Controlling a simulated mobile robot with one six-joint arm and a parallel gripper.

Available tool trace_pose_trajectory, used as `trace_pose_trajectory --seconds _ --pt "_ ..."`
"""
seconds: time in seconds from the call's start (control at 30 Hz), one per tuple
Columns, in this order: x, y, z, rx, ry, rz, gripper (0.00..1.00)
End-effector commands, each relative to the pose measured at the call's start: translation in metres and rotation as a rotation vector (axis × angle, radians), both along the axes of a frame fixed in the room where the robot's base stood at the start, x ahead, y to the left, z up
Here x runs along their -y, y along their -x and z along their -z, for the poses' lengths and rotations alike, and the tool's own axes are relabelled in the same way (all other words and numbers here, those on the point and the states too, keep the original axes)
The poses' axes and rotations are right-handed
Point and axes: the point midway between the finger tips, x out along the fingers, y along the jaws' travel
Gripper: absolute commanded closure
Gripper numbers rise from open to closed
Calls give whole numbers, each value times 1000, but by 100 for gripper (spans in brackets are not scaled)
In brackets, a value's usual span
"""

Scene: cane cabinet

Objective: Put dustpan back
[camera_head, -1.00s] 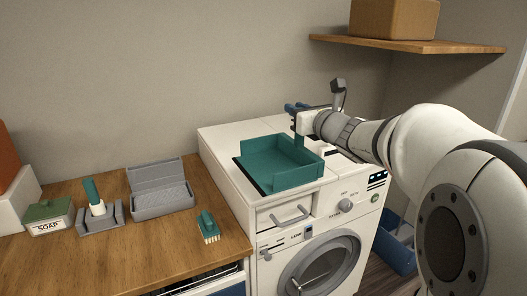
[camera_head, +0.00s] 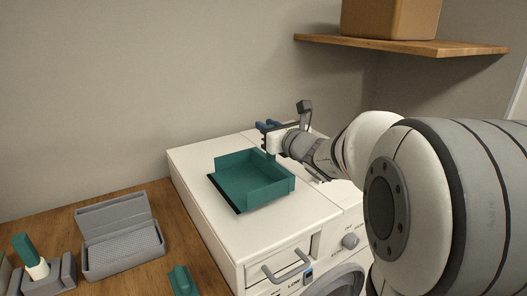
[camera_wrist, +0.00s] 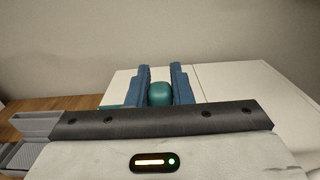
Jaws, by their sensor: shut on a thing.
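The teal dustpan (camera_head: 245,190) is over the top of the white washing machine (camera_head: 195,160), its dark front lip facing left. I cannot tell whether it touches the top. My gripper (camera_head: 270,143) is at the dustpan's back right side, shut on its handle. In the wrist view the rounded teal handle end (camera_wrist: 160,94) sits between the two blue fingers of my gripper (camera_wrist: 160,88). Most of the pan is hidden in the wrist view by the gripper body.
A wooden counter (camera_head: 140,275) adjoins the washer at left. It holds an open grey box (camera_head: 122,240), a teal-handled brush in a grey holder (camera_head: 35,265) and a small teal brush (camera_head: 183,281). A wooden shelf (camera_head: 400,45) with a cardboard box (camera_head: 390,18) hangs at upper right.

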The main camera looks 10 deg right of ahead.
Motion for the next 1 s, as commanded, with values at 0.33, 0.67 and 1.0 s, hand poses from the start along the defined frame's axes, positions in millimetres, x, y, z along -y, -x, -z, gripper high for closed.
trace_pose_trajectory --seconds 0.33,0.67,1.0 --pt "-1 0 41 -1 -2 -2 100" --pt "-2 0 44 3 -1 -3 100" --pt "-2 0 46 1 0 -4 59"
